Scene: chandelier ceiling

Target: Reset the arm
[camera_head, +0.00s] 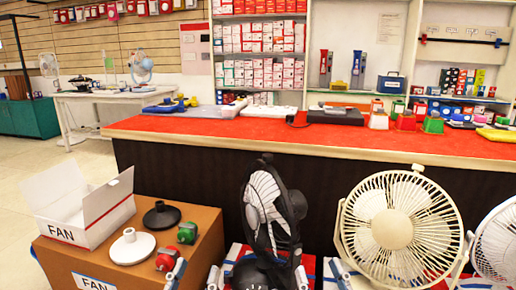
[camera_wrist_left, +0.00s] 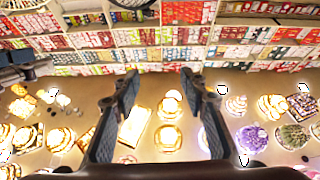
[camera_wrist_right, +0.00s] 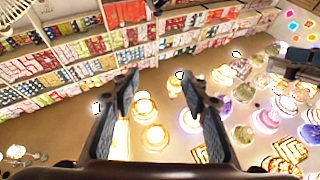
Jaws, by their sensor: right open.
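My left gripper (camera_head: 194,273) shows at the bottom edge of the head view, left of centre, in front of the brown box. Its fingers stand wide apart with nothing between them, as the left wrist view (camera_wrist_left: 158,85) also shows. My right gripper (camera_head: 319,273) is at the bottom edge, right of centre, near the black fan and the cream fan. In the right wrist view (camera_wrist_right: 159,85) its fingers are apart and empty. Most of both arms is out of the head view.
A brown box (camera_head: 207,250) holds a white carton marked FAN (camera_head: 107,208), round bases and small red and green parts. A black fan (camera_head: 265,208) and a cream fan (camera_head: 373,205) stand before the red-topped counter (camera_head: 235,127). Open floor (camera_head: 20,215) lies at left.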

